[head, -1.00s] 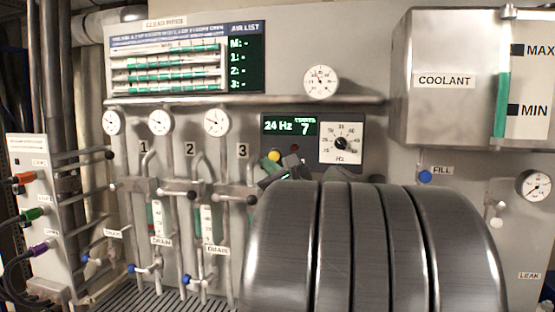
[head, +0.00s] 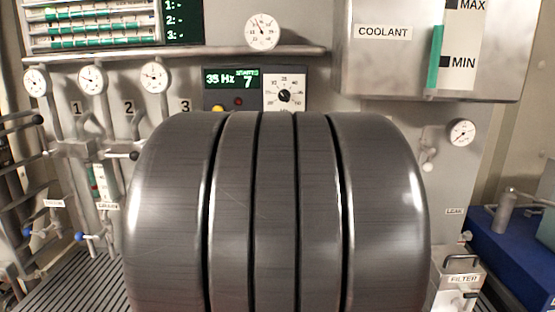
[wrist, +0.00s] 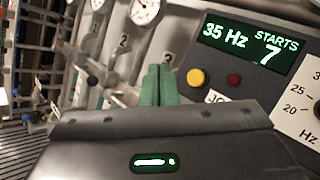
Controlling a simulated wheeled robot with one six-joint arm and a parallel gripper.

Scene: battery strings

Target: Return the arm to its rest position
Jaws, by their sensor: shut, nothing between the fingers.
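My gripper (wrist: 158,86) shows in the wrist view, with its green fingers closed together and nothing between them. The fingers are in front of the panel, to the left of the yellow button (wrist: 196,78) and the lit display (wrist: 248,45), which reads 35 Hz and STARTS 7. A gap to the panel cannot be judged. In the head view my gripper is hidden. There the display (head: 231,80) and the Hz dial (head: 285,95) stand at upper middle, partly covered from below.
Pipes with round gauges (head: 92,80) and valves stand at left. A metal coolant tank (head: 390,65) hangs at upper right, with a small gauge (head: 461,132) below it. A filter box (head: 458,281) and a blue case (head: 512,250) are at lower right.

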